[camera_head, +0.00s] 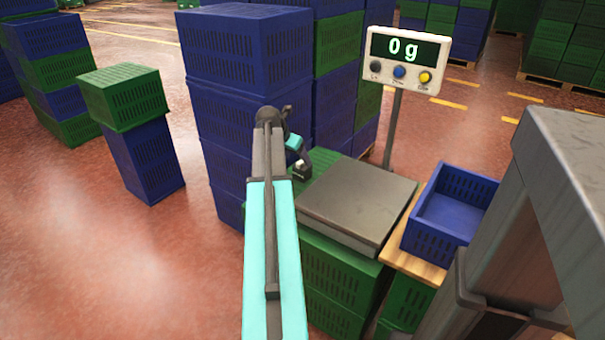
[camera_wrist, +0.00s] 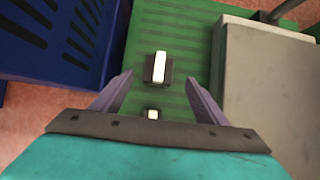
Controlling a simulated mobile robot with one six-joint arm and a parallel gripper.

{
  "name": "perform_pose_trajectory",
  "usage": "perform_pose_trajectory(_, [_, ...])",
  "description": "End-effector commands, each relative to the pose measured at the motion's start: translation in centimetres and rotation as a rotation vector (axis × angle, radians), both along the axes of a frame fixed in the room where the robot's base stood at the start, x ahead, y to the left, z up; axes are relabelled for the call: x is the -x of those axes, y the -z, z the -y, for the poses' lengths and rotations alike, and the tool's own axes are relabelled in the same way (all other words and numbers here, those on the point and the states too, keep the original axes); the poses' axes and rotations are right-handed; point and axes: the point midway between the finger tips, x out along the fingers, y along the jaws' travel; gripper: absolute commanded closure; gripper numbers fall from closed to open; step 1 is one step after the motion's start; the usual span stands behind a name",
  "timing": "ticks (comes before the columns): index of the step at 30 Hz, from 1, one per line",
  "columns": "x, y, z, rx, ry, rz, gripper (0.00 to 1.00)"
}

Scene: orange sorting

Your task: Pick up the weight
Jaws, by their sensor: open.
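In the wrist view, a small dark block with a white bar on top, a weight (camera_wrist: 167,77), sits on a green slatted crate lid (camera_wrist: 150,20). A second, smaller white-topped dark piece (camera_wrist: 152,114) lies nearer the wrist, its lower part hidden by my gripper's mount. My gripper (camera_wrist: 158,74) is open and empty, with its two grey fingers apart on either side of the line of these pieces. I cannot tell the height of the fingertips above the lid. In the head view, my arm hides part of this spot.
An empty blue crate (camera_head: 450,213) stands on a wooden surface further right. Tall blue crates (camera_head: 245,110) rise close on the left. Open floor (camera_head: 110,250) lies far left.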

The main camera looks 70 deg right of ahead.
Motion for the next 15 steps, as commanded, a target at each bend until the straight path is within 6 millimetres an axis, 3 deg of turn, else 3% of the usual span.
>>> perform_pose_trajectory(6, [0.2,1.9,1.1,0.000,0.000,0.000,0.33])
perform_pose_trajectory(15, [0.3,2.0,1.2,0.000,-0.001,0.001,0.33])
